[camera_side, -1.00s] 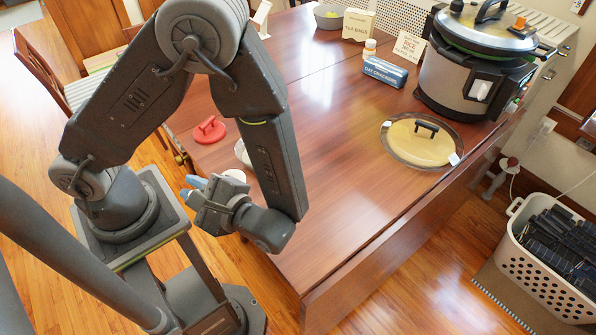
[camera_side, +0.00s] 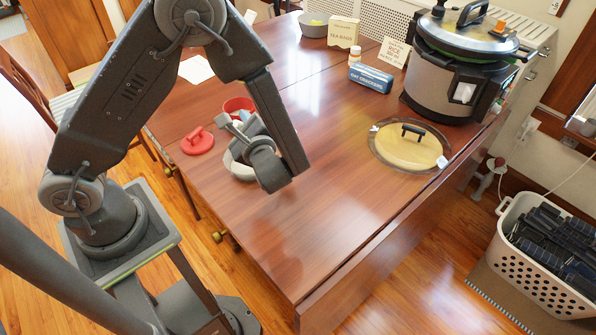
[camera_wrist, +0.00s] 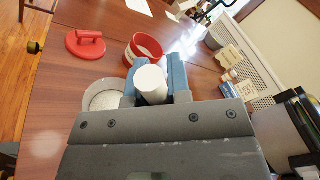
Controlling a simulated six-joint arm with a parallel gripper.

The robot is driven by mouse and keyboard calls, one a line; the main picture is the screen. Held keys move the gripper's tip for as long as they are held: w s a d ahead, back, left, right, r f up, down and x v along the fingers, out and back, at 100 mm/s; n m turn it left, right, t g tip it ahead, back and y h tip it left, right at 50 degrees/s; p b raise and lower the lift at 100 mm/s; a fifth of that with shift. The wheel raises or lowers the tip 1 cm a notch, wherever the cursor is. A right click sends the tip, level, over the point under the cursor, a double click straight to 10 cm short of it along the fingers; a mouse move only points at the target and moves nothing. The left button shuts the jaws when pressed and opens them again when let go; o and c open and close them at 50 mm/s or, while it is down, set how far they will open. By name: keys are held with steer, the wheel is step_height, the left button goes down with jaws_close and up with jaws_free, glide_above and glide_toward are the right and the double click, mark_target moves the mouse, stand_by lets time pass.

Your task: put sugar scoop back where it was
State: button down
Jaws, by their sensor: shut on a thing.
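My gripper (camera_side: 241,122) is over the left part of the table, near a white bowl (camera_side: 239,171) and a red canister (camera_side: 240,104). In the wrist view, the blue-padded fingers of my gripper (camera_wrist: 154,82) are shut on a white, round-ended piece, the sugar scoop (camera_wrist: 150,84). The rest of the scoop is hidden by the fingers and gripper body. The bowl (camera_wrist: 103,96) holds white, sugar-like stuff and lies left of the fingers. The open red canister (camera_wrist: 145,47) with a white band stands just beyond the scoop. I cannot tell whether the scoop touches either.
A red lid with a handle (camera_side: 197,141) lies left of the canister. A round glass lid (camera_side: 380,150) lies at the right, near a large cooker (camera_side: 447,85). An oat crackers box (camera_side: 370,77) and other packets stand at the back. The table's middle is clear.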

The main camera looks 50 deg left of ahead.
steer(key=w+d+f, duration=0.3)
steer(key=d+f, duration=0.5)
steer(key=f, duration=0.1)
steer(key=shift+w+d+f, duration=0.3)
steer(key=shift+d+f, duration=0.05)
steer(key=shift+d, duration=0.05)
steer(key=shift+f, duration=0.1)
steer(key=c, duration=1.1)
jaws_free()
